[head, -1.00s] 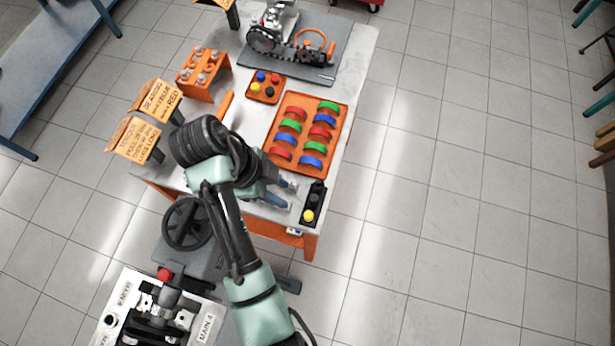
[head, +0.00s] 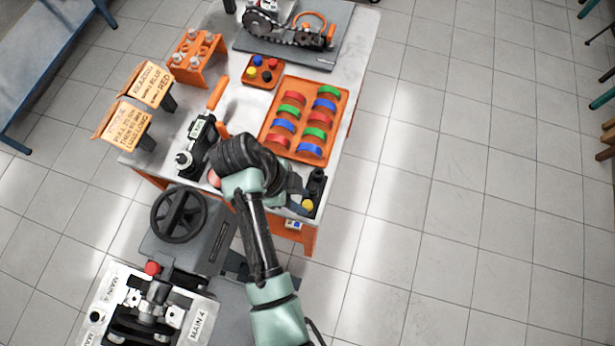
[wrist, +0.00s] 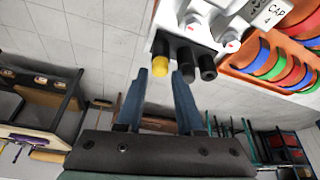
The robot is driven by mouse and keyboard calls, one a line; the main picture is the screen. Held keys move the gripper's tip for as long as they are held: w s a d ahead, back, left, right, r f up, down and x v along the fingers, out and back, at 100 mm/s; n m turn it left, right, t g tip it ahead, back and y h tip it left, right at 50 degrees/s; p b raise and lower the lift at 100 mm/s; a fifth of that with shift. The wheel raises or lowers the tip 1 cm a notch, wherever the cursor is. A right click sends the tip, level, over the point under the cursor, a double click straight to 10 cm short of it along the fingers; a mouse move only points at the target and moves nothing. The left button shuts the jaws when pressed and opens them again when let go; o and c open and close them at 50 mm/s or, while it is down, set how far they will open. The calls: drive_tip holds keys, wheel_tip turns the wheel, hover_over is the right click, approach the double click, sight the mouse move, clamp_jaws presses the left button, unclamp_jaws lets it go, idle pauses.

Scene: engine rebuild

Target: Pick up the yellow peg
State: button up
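The yellow peg (head: 308,206) is at the near end of a black holder (head: 317,183) on the table's front right corner. In the wrist view the yellow peg (wrist: 160,66) shows beside two black pegs or posts (wrist: 196,65). My gripper (wrist: 159,76) is open and empty. Its two blue-grey fingers point at the holder, and the yellow peg appears between their tips in the picture. I cannot tell how far the peg reaches between them. In the head view my wrist partly hides the fingers, just left of the holder.
An orange tray (head: 343,119) of red, green and blue curved pieces lies close behind the holder. A small orange tray (head: 262,82) holds coloured pieces, one of them yellow. A dark and silver tool (head: 197,140) stands left of my arm. Open floor lies to the right.

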sight(304, 204)
drive_tip(key=shift+x, duration=1.05)
clamp_jaws()
drive_tip(key=shift+r, duration=0.1)
wheel_tip(304, 204, up, 10)
drive_tip(key=p, duration=0.2)
